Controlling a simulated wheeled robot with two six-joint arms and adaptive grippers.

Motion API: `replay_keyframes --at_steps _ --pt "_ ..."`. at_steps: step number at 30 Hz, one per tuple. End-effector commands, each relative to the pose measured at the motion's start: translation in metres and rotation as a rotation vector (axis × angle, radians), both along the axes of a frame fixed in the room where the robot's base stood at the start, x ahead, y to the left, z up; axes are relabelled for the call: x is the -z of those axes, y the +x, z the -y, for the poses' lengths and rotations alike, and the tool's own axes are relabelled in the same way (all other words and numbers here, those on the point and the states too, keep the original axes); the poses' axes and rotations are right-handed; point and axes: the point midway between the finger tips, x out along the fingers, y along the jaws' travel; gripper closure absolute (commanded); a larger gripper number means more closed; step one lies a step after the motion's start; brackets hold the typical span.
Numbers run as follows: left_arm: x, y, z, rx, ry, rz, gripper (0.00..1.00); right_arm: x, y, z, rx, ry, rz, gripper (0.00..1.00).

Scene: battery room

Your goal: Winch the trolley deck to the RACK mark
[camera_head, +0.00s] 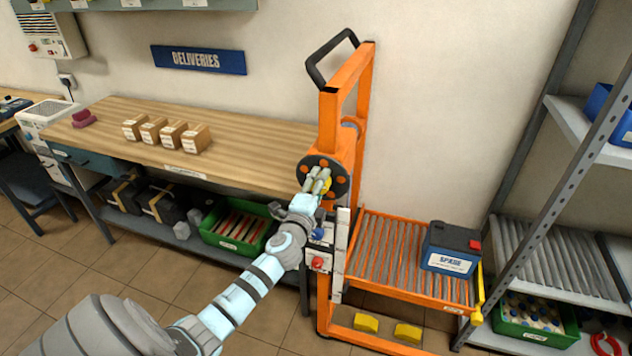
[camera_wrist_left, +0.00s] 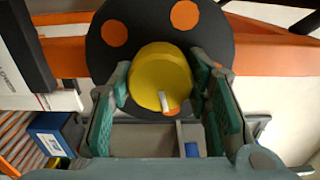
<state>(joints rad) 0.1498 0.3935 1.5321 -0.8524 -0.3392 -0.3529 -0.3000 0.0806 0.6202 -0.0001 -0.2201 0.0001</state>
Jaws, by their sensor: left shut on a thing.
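The orange trolley (camera_head: 362,100) stands between the workbench and the rack. Its black winch wheel (camera_head: 312,162), with orange spots, is on the mast and shows in the wrist view (camera_wrist_left: 105,50). My left gripper (camera_head: 318,182) is shut on the wheel's yellow knob (camera_wrist_left: 160,75), with a green-padded finger on each side. The roller deck (camera_head: 385,262) is low on the trolley and carries a dark battery labelled SPARE (camera_head: 450,250). A white strip (camera_head: 340,255) runs up the mast beside the deck; I cannot read a RACK mark on it. My right gripper is out of view.
The wooden bench (camera_head: 250,150) with small boxes (camera_head: 165,131) is left of the trolley. A green crate (camera_head: 237,228) sits beneath it. The grey rack (camera_head: 530,160) with a roller shelf (camera_head: 560,265) stands close on the right. Yellow blocks (camera_head: 366,322) lie under the deck.

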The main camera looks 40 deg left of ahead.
Motion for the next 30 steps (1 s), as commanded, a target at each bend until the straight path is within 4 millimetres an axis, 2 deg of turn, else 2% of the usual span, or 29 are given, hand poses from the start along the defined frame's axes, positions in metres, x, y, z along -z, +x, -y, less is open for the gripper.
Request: replay_keyframes --at_steps 30 --pt "0.004 -0.001 -0.001 0.002 0.905 -0.324 0.84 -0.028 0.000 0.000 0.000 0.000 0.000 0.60"
